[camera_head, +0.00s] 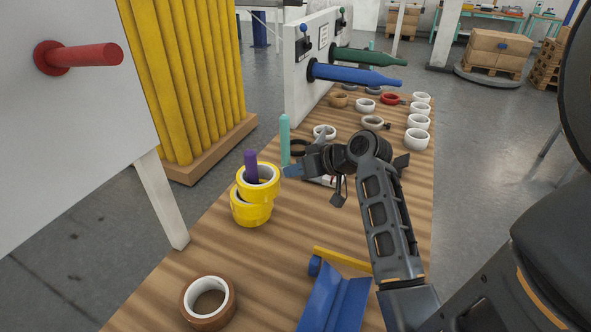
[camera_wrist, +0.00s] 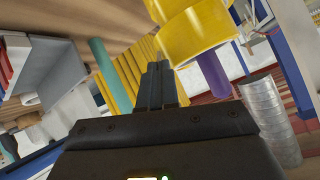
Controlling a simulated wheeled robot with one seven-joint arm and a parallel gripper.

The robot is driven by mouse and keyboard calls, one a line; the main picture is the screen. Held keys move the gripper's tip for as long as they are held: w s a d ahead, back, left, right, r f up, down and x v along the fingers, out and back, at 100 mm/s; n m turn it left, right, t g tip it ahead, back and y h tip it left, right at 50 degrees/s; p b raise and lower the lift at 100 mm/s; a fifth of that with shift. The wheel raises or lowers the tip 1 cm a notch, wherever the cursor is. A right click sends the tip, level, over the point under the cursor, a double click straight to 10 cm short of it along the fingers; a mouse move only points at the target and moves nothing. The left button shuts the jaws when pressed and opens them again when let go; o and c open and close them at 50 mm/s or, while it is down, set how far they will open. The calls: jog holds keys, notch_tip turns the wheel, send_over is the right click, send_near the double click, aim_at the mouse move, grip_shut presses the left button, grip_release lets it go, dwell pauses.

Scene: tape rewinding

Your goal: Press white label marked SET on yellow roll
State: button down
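Two yellow rolls are stacked on the wooden table around a purple post (camera_head: 251,165); the upper roll (camera_head: 270,184) sits slightly off the lower roll (camera_head: 250,213). In the wrist view, yellow roll surface (camera_wrist: 205,38) fills the top middle, with the purple post (camera_wrist: 213,76) beside it. My gripper (camera_head: 293,171) is at the right of the upper roll, pointing toward it, with a small visible gap in the head view. Its fingers (camera_wrist: 159,72) look closed together in the wrist view. I cannot make out a label marked SET or anything between the fingers.
A teal post (camera_head: 284,140) stands behind the rolls. A brown roll (camera_head: 190,307) lies at the front left, and a blue holder (camera_head: 335,302) at the front. Several white rolls (camera_head: 417,139) line the right edge. Blue and green bottle-shaped spindles (camera_head: 350,75) stick out behind.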

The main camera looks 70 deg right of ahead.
aim_at(275, 176)
jog(key=shift+w+a+p, duration=0.45)
jog(key=shift+w+a, duration=0.9)
jog(key=shift+w, duration=0.05)
dwell(1.8)
jog(key=c, duration=1.8)
grip_release()
jog(key=shift+c, duration=0.2)
jog(key=o, duration=0.5)
jog(key=shift+s, duration=0.1)
jog(key=b+v, duration=0.1)
jog(key=v, duration=0.6)
jog(key=shift+s+r, duration=0.25)
